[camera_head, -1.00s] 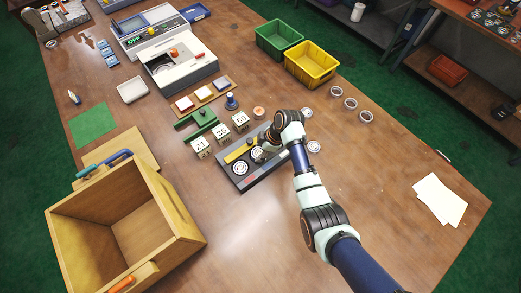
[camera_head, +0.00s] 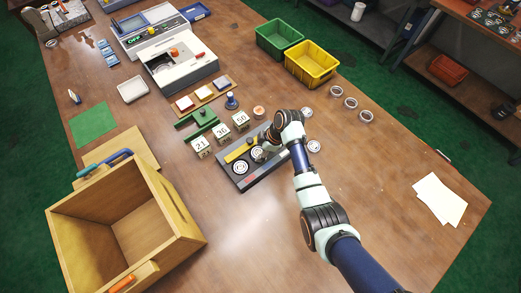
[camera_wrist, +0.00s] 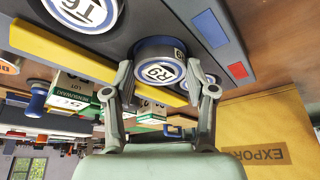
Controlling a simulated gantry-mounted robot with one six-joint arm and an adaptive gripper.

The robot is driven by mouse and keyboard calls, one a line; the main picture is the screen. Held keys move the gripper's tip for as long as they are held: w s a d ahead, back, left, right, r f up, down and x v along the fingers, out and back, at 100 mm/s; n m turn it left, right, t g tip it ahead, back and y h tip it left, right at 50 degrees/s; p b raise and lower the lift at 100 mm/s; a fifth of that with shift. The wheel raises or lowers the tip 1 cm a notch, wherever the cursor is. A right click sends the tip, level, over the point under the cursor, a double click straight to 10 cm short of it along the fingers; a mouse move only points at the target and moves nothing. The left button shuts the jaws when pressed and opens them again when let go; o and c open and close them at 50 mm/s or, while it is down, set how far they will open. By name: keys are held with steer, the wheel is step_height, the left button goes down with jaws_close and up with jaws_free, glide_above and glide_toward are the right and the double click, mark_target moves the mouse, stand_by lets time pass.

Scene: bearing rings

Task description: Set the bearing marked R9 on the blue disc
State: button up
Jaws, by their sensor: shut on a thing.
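The bearing marked R9 (camera_wrist: 160,73) is a dark ring with a white face and blue lettering. In the wrist view it sits between the two fingers of my gripper (camera_wrist: 158,84), which is shut on it. It is at the dark grey tray, but I cannot tell whether it touches the tray. In the head view my gripper (camera_head: 264,151) is over the tray (camera_head: 252,181) and hides most of this ring. A ring marked T6 (camera_wrist: 85,12) lies beside it on the tray. I cannot make out a blue disc in these frames.
The tray carries a yellow strip (camera_head: 238,151), a blue square (camera_wrist: 210,28) and a red square (camera_wrist: 237,70). Numbered blocks (camera_head: 222,132) stand behind it. Loose rings (camera_head: 351,103) lie to the right. A large wooden crate (camera_head: 190,236) stands front left; the front-right table is mostly clear.

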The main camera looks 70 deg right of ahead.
steer(key=shift+f, duration=0.1)
steer(key=o, duration=1.4)
steer(key=shift+c, duration=0.2)
step_height(320, 180, up, 7)
steer(key=p, duration=0.6)
steer(key=shift+p, duration=0.35)
